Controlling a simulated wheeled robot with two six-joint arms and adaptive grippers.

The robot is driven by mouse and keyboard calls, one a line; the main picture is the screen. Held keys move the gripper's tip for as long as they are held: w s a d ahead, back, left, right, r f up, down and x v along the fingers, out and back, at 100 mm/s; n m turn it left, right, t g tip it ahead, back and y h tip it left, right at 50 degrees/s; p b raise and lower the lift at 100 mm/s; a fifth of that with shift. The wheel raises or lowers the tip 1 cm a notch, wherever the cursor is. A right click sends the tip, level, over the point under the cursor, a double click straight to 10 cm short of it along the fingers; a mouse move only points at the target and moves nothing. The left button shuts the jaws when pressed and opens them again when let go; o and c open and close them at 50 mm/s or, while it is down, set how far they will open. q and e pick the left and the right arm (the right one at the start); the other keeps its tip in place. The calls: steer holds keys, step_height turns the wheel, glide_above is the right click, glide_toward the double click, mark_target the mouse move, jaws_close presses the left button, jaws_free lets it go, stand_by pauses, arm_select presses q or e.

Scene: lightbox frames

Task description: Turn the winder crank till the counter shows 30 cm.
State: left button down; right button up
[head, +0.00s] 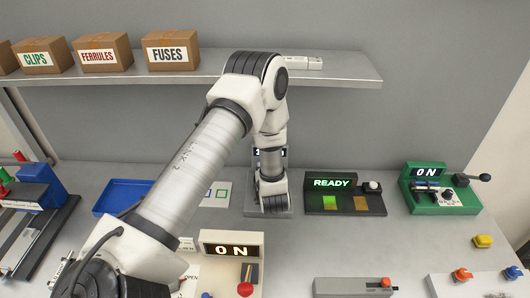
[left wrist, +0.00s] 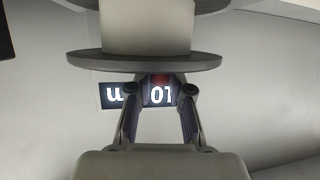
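The winder stands at the back middle of the bench on a grey base plate (head: 282,211), mostly hidden behind my left arm. My left gripper (head: 272,200) points down over it. In the left wrist view, my left gripper (left wrist: 161,82) has its fingertips closed in around a small red part (left wrist: 160,95), apparently the crank's knob. A pale spool (left wrist: 145,35) with a grey flange is beyond the tips. The counter (left wrist: 112,96) appears upside down there, partly covered by the fingers. Its visible digits look like 10, followed by cm in part. My right gripper is in neither view.
A READY box (head: 332,183) stands right of the winder, with a green ON device (head: 440,197) farther right. A blue tray (head: 118,196) lies left. A cream ON box (head: 232,248) is in front. A shelf (head: 345,80) with labelled cartons hangs above.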

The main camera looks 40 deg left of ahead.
arm_select(q)
steer(key=shift+m+h, duration=0.4)
stand_by(0.6)
steer(key=m+t+h+p, duration=0.2)
steer(key=m+t+h, duration=0.1)
steer(key=shift+w+d+r, duration=0.1)
steer(key=shift+w+d, duration=0.05)
steer(key=shift+w, duration=0.2)
steer(key=m+h, duration=0.1)
steer(key=m+h+p, duration=0.1)
steer(key=h, duration=0.1)
steer(key=m+t+h, duration=0.1)
steer(key=m, duration=0.1)
steer(key=shift+w+d+p, duration=0.25)
steer(key=shift+d+p, duration=0.05)
steer(key=shift+p, duration=0.05)
steer(key=m+h, duration=0.3)
steer(key=shift+w+d+h, duration=0.15)
steer(key=shift+d+h, duration=0.1)
steer(key=shift+h, duration=0.05)
steer(key=shift+d+m+g+h, duration=0.25)
steer(key=shift+d+m+h, duration=0.05)
steer(key=shift+m+h, duration=0.8)
steer(key=shift+d+m+g+h, duration=0.25)
steer(key=shift+m+h, duration=0.75)
steer(key=shift+h, duration=0.2)
steer(key=c, duration=1.1)
jaws_free()
steer(key=shift+w, duration=0.1)
steer(key=shift+o, duration=0.2)
